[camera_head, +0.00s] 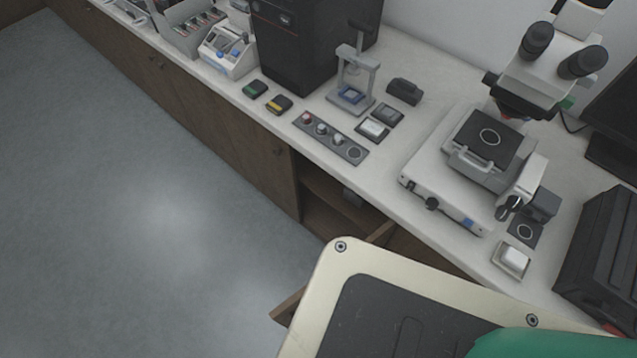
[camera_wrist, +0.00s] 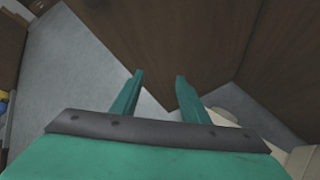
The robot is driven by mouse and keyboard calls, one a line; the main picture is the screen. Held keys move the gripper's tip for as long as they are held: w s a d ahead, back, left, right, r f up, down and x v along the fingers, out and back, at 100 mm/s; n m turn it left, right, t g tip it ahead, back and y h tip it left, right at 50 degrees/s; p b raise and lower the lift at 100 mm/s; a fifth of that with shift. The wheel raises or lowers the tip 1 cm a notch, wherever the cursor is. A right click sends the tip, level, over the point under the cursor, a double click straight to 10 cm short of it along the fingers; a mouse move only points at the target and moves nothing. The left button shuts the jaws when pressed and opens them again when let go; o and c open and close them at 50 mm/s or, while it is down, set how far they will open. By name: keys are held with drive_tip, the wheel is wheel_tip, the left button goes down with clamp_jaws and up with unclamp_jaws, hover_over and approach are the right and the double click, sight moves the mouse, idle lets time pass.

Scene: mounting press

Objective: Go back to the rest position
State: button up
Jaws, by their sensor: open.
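My gripper (camera_wrist: 160,88) shows in the wrist view with its two green fingers apart and nothing between them. It points toward the grey floor (camera_wrist: 80,65) and a dark brown wooden cabinet front (camera_wrist: 190,40). The fingers appear clear of the cabinet, though the exact gap cannot be told. In the head view the gripper's fingers are out of sight; only a green part of my arm shows at the lower right, over my own pale body panel.
A white counter (camera_head: 225,92) runs along the right. It bears a microscope (camera_head: 480,150), a small press (camera_head: 355,80), a strip with several samples (camera_head: 330,137) and a black machine (camera_head: 300,40). A cabinet door (camera_head: 290,305) below seems open. The floor (camera_head: 130,200) at left is clear.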

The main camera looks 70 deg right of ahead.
drive_tip(key=w+a+r+m+y, duration=0.7)
drive_tip(key=a+m, duration=0.1)
drive_tip(key=m, duration=0.5)
drive_tip(key=w+d+r+m+t, duration=0.1)
drive_tip(key=w+r+m+t, duration=0.2)
drive_tip(key=r, duration=0.6)
drive_tip(key=w+d+r+m+t, duration=0.1)
drive_tip(key=w+r+m+t, duration=0.2)
drive_tip(key=r, duration=0.6)
drive_tip(key=w+m, duration=0.2)
drive_tip(key=m, duration=0.1)
drive_tip(key=shift+d+r+t, duration=0.15)
drive_tip(key=shift+r+t, duration=0.1)
drive_tip(key=shift+t, duration=0.05)
drive_tip(key=shift+c, duration=0.2)
drive_tip(key=shift+c, duration=1)
